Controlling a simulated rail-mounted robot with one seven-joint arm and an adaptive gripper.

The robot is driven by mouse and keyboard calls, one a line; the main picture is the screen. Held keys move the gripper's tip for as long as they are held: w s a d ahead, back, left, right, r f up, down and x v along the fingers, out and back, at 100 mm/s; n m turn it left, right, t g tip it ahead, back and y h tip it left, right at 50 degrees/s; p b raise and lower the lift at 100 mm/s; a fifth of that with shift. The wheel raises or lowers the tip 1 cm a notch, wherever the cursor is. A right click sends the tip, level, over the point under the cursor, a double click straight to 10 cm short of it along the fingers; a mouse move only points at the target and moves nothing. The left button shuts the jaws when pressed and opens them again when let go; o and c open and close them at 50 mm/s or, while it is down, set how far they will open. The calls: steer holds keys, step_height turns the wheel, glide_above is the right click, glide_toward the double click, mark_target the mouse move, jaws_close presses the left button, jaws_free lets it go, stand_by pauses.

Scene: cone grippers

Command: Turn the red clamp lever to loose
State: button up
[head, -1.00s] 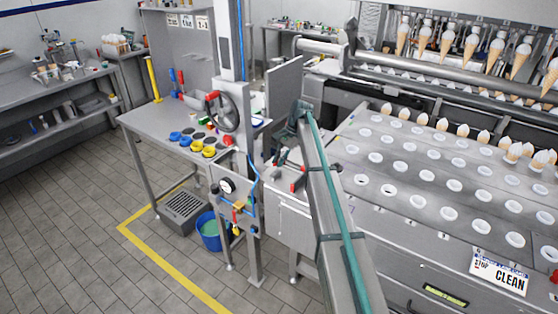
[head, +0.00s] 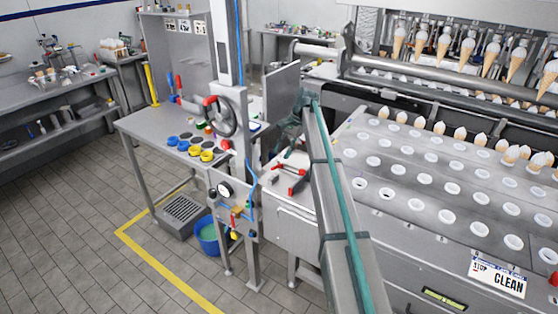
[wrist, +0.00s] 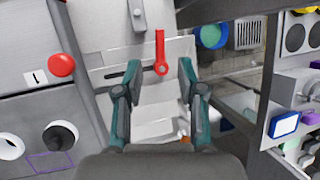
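In the wrist view a red lever (wrist: 160,46) stands upright in the picture, its round pivot (wrist: 161,69) at the lower end, on a light metal plate. My gripper (wrist: 159,68) is open, one teal finger on each side of the lever's lower end. The fingers look apart from it; the depth between them is hard to judge. In the head view red parts (head: 297,186) show on the metal top beside my forearm, and I cannot tell which is the lever.
In the wrist view a red ball knob (wrist: 61,65) is at left on a grey panel, and a grey fitting (wrist: 138,14) stands above the plate. A blue-rimmed box (wrist: 285,125) is at right. In the head view a handwheel (head: 221,115) stands left of the red parts.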

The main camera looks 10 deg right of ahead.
steer(key=shift+v, duration=2.75)
